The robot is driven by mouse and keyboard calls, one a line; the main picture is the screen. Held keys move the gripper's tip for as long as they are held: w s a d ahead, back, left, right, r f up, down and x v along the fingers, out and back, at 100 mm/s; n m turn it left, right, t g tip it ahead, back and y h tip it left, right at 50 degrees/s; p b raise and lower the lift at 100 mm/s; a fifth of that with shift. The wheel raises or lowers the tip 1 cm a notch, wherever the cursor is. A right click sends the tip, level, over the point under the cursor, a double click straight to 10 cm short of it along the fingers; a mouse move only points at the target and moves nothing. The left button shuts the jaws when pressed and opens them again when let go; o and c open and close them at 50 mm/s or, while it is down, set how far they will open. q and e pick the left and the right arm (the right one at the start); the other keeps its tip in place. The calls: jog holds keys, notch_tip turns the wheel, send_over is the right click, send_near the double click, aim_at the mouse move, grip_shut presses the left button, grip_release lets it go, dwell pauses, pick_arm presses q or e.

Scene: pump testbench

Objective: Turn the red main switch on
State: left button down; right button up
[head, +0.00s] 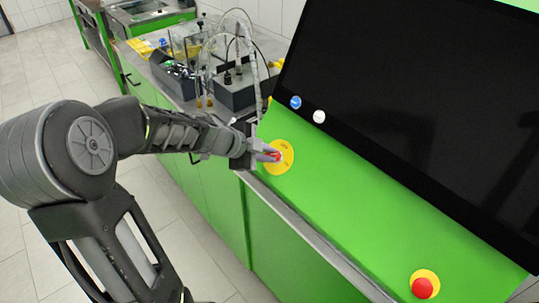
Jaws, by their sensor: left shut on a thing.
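The red main switch (275,156) sits on a round yellow plate (286,160) on the green sloped panel. My left gripper (271,155) reaches it from the left and is shut on the red knob, whose near side the fingers partly hide. The knob's turn position cannot be made out. My right gripper is not in view.
A red push button on a yellow disc (423,286) is at the lower right of the panel. A blue button (295,102) and a white button (319,116) sit below the large black screen (420,100). Pump equipment with hoses (235,85) stands behind.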

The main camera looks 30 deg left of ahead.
pick_arm(q)
jog(key=m, duration=0.3)
jog(key=shift+m, duration=0.3)
jog(key=shift+f, duration=0.1)
jog(key=m, duration=0.3)
jog(key=shift+b, duration=0.3)
jog(key=c, duration=0.8)
grip_release()
jog(key=shift+o, duration=0.2)
jog(key=shift+p+v, duration=0.95)
jog(key=shift+v, duration=0.1)
jog(key=p+v, duration=0.3)
jog(key=v, duration=0.1)
